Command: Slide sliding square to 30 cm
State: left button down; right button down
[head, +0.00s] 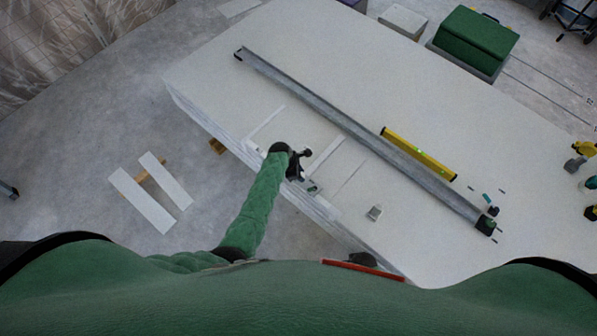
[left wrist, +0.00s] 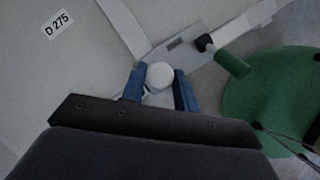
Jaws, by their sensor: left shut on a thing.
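The sliding square shows in the left wrist view as a grey metal plate (left wrist: 182,47) with a small dark window, pale bars, a round white knob (left wrist: 159,75) and a green handle (left wrist: 232,63) on a black joint. My left gripper (left wrist: 160,88) has its blue fingers on both sides of the white knob and is shut on it. In the head view my left gripper (head: 297,165) is at the near long edge of the white panel stack (head: 420,105), covering part of the square. A pale bar (head: 325,155) reaches from there onto the panel. I cannot read a scale. My right gripper is not in view.
A long grey rail (head: 350,127) lies diagonally across the panel, with a yellow level (head: 418,153) beside it. A label reading D 275 (left wrist: 57,25) is on the panel. White strips (head: 142,200) lie off to the left.

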pick_arm(q)
jog(key=c, duration=1.1)
grip_release()
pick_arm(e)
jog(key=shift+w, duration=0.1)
pick_arm(q)
jog(key=shift+r, duration=0.1)
jog(key=v, duration=0.7)
jog(key=shift+a+r+b, duration=0.15)
jog(key=shift+r+b, duration=0.15)
jog(key=shift+b, duration=0.1)
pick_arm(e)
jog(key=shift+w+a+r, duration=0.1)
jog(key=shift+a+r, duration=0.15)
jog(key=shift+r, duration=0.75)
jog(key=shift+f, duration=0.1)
